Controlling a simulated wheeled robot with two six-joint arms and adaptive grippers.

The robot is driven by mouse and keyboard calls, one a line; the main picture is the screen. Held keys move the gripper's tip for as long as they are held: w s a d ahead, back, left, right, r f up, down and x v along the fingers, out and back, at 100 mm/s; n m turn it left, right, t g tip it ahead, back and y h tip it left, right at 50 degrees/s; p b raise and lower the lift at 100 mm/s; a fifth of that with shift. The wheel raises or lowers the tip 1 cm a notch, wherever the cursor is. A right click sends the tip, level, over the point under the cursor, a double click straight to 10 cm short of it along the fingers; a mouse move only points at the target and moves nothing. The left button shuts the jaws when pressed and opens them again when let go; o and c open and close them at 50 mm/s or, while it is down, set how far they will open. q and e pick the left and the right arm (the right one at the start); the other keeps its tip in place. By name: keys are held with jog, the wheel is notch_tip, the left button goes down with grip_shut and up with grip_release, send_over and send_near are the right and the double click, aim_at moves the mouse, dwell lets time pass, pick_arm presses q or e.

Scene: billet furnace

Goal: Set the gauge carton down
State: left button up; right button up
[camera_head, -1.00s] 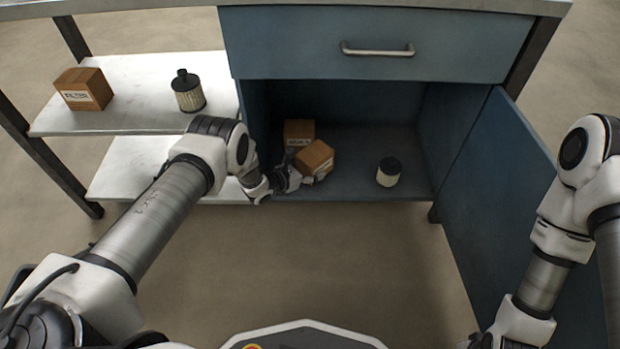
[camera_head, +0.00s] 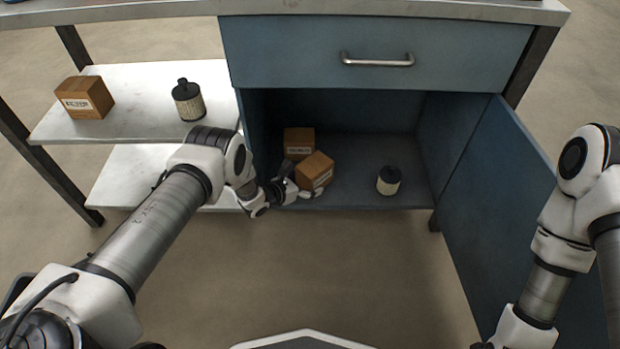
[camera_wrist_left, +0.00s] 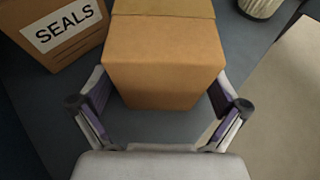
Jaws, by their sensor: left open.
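The gauge carton, a brown box (camera_head: 315,170), sits at an angle on the cabinet floor near its front edge. Its label is too small to read in the head view. In the left wrist view the carton (camera_wrist_left: 165,62) stands between the spread fingers of my left gripper (camera_wrist_left: 160,112), with a gap beside each finger. My left gripper (camera_head: 302,188) is open at the carton's near side in the head view. The right arm shows at the right edge, but its gripper is out of view.
A carton labelled SEALS (camera_wrist_left: 62,30) stands close behind and left; it also shows in the head view (camera_head: 298,143). A filter (camera_head: 389,181) stands to the right. The open door (camera_head: 505,220) bounds the right. Shelves (camera_head: 130,128) at left hold another carton (camera_head: 85,97) and filter (camera_head: 188,100).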

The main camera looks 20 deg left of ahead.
pick_arm(q)
jog(key=p+v, duration=0.2)
jog(key=v, duration=0.1)
jog(key=p+v, duration=0.3)
jog(key=shift+w+d+r+p, duration=0.15)
jog(key=shift+r+p, duration=0.2)
jog(key=shift+r, duration=0.05)
jog(key=shift+f, duration=0.15)
jog(key=shift+s+f, duration=0.15)
jog(key=shift+s, duration=0.15)
jog(key=s+f+n+g+y, duration=0.25)
jog(key=s+n+g, duration=0.25)
jog(key=s+n, duration=1.25)
jog(key=s+a+r+n+g+y, duration=0.1)
jog(key=s+r+n, duration=0.4)
jog(key=s+n, duration=0.5)
jog(key=s+a+r+n+g+y, duration=0.1)
jog(key=s+r+n+g+y, duration=0.2)
jog(key=s+n, duration=0.8)
notch_tip(320, 180, up, 3)
jog(key=n+g, duration=0.2)
jog(key=n, duration=0.2)
jog(key=shift+a+r+g, duration=0.15)
jog(key=shift+r+g, duration=0.05)
jog(key=shift+g, duration=0.2)
jog(key=shift+s, duration=0.1)
jog(key=shift+c, duration=0.4)
